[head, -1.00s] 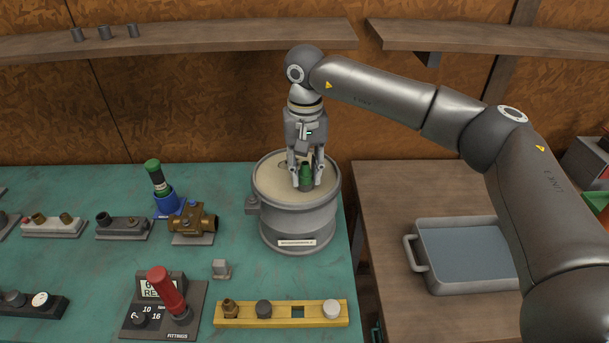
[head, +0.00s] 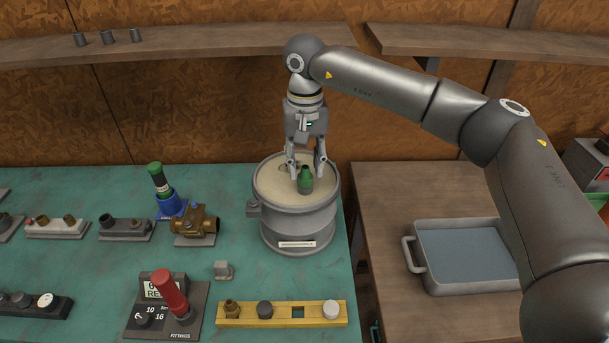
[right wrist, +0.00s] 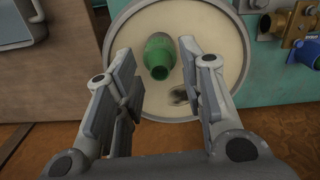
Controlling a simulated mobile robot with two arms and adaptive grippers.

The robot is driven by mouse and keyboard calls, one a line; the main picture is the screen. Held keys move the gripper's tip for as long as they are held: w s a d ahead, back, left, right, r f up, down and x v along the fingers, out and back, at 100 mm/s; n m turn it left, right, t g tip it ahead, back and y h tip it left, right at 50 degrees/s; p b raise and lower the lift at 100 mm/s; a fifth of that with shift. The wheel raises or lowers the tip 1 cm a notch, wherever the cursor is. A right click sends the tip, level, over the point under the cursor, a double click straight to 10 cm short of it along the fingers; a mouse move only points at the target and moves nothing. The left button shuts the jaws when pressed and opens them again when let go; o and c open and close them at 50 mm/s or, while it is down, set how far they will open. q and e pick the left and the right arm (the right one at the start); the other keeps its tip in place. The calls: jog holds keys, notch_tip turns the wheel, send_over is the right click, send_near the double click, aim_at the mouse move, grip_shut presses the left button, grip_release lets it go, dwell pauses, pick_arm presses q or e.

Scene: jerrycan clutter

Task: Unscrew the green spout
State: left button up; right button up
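The green spout (head: 305,182) stands on the pale top of a round grey can (head: 297,221) at the back right of the green bench. My right gripper (head: 306,172) is above the spout, pointing down, with its fingers spread apart. In the right wrist view, the spout (right wrist: 159,54) shows beyond and between the open fingers (right wrist: 158,78), with visible gaps on both sides. Nothing is held. Whether the spout's thread is engaged cannot be seen. My left gripper is not in view.
A yellow rack (head: 281,314) and a red-handled fittings stand (head: 171,296) are in front. A brass valve (head: 196,222) and a blue-based green-topped bottle (head: 163,190) stand left of the can. A grey tray (head: 465,255) sits on the wooden table at right.

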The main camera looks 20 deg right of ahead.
jog(key=shift+o, duration=0.2)
jog(key=o, duration=0.5)
jog(key=shift+f, duration=0.1)
jog(key=c, duration=0.5)
jog(key=shift+o, duration=0.2)
